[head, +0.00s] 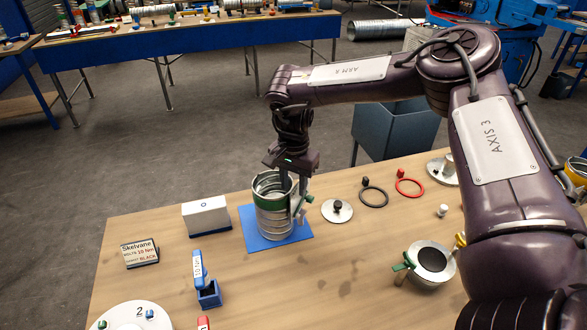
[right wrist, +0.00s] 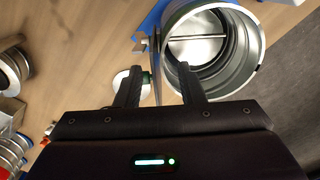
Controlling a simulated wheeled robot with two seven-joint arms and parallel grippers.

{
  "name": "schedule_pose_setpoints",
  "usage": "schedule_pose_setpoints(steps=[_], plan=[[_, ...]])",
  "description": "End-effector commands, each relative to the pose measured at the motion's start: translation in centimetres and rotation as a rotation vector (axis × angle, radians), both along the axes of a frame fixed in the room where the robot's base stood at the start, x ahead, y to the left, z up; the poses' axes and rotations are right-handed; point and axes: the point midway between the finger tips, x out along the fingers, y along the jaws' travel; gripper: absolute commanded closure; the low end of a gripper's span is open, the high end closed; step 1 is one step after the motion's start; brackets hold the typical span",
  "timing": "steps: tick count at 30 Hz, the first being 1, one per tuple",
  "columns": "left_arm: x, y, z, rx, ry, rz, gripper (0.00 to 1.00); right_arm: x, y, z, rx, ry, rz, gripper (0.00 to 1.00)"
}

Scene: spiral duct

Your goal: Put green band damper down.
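The green band damper (head: 272,207) is a ribbed metal cylinder with a green band near its top. It stands upright on a blue mat (head: 301,232) on the wooden table. My right gripper (head: 293,190) points down at its right rim, with its fingers apart. In the right wrist view the damper (right wrist: 240,45) shows its open mouth, with a rod across the inside. One finger of the right gripper (right wrist: 157,78) overlaps the mouth and the other is outside; a thin plate shows between them, not visibly pinched. My left gripper is out of view.
A white box (head: 206,215) and a label block (head: 140,253) stand left of the mat. To the right lie a metal disc with a black knob (head: 337,210), a black ring (head: 373,197), a red ring (head: 409,187) and a dark-mouthed metal fitting (head: 432,262).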

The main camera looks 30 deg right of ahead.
Motion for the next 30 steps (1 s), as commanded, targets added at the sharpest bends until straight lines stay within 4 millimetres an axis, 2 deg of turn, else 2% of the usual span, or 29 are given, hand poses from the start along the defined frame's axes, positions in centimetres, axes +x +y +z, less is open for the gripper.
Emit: schedule_pose_setpoints(steps=[1,6,12,30], plan=[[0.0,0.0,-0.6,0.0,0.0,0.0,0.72,0.1,0.0,1.1,-0.002,-0.006,0.002,0.65],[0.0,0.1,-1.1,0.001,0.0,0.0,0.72,0.1,0.0,4.6,-0.003,-0.003,0.002,0.65],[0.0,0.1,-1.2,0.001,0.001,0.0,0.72,0.0,0.0,7.0,-0.003,-0.001,0.001,0.65],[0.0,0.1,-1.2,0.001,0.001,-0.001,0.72,0.0,0.0,7.5,-0.001,0.001,0.001,0.65]])
